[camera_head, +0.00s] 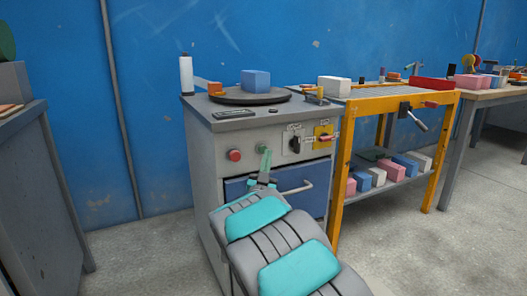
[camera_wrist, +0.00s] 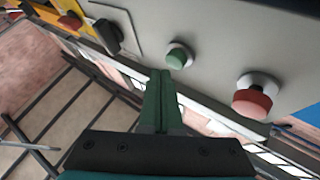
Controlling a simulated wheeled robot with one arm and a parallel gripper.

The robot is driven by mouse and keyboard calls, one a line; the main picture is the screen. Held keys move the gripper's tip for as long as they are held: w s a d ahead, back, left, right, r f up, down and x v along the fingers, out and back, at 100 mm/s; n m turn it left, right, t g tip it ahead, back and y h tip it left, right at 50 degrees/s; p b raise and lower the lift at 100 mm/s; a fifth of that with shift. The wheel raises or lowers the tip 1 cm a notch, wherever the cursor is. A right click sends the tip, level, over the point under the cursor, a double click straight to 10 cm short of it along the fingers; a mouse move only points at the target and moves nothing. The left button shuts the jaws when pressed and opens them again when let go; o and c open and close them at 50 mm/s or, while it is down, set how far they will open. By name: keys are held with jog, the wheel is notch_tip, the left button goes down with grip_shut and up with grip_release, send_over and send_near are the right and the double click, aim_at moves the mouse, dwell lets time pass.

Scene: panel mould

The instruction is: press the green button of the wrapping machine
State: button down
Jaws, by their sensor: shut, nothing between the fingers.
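The wrapping machine (camera_head: 205,150) is a grey cabinet with a dark turntable on top. On its front panel the green button (camera_wrist: 175,59) shows clearly in the wrist view, set in a pale round collar. In the head view the green button (camera_head: 261,149) sits just above my fingertips and is partly covered. My gripper (camera_head: 266,156) is shut and empty, its green fingers pointing up at the panel. In the wrist view the fingertips (camera_wrist: 161,73) end just below and left of the green button. I cannot tell whether they touch the panel.
A red button (camera_head: 234,155) is left of the green one in the head view. A black rotary switch (camera_head: 295,145) and a yellow plate with a red switch (camera_head: 324,136) are to the right. A drawer handle (camera_head: 296,188) juts out below. A blue block (camera_head: 255,80) lies on the turntable.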

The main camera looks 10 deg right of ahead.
jog(key=shift+w+a, duration=0.1)
jog(key=shift+w, duration=0.25)
